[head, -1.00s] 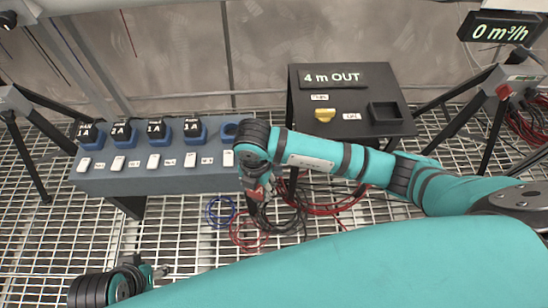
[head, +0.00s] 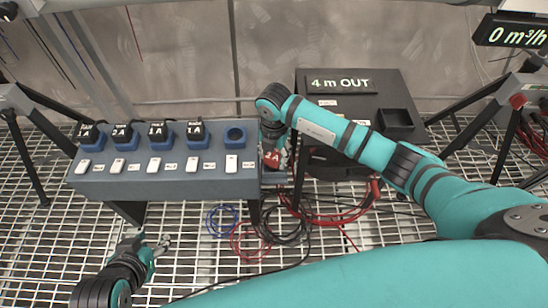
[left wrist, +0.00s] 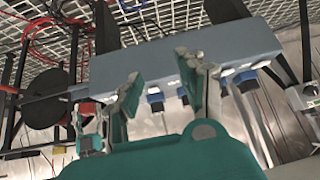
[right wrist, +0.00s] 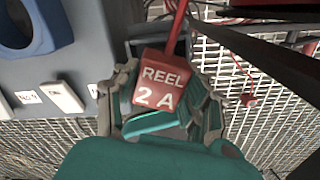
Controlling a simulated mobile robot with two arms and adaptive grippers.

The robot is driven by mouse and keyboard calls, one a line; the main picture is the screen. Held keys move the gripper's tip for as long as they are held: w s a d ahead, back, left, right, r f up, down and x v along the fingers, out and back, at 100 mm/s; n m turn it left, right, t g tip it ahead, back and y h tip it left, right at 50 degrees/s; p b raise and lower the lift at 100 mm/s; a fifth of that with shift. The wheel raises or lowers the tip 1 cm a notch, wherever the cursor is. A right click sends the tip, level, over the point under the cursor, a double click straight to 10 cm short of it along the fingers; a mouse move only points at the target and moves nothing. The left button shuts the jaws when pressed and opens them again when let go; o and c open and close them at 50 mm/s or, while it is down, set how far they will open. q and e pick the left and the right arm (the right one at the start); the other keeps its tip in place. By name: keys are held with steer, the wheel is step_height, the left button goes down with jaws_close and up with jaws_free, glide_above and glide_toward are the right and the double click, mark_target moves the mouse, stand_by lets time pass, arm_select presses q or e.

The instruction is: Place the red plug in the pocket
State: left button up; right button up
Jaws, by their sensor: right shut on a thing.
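The red plug (right wrist: 160,92), marked REEL 2 A with a red cable, is held in my right gripper (right wrist: 158,112), which is shut on it. In the head view the red plug (head: 272,159) and right gripper (head: 272,148) are just off the right end of the blue-grey socket box, partly hidden by my wrist.
The socket box (head: 150,185) holds several black plugs and an empty blue round socket (head: 235,135) at its right end. My right forearm crosses the front of the dark stand (head: 345,80). Red, blue and black cables (head: 330,210) loop below. Tripod legs stand at both sides.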

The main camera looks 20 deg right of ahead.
arm_select(q)
steer(key=shift+w+d+r+t, duration=0.2)
steer(key=shift+w+r+t, duration=0.15)
steer(key=shift+w, duration=0.25)
arm_select(e)
steer(key=shift+f, duration=0.35)
steer(key=shift+f, duration=0.15)
steer(key=o, duration=1)
steer(key=shift+c, duration=0.2)
arm_select(q)
steer(key=shift+w+d+r, duration=0.1)
steer(key=shift+w+r, duration=0.05)
steer(key=shift+w, duration=0.1)
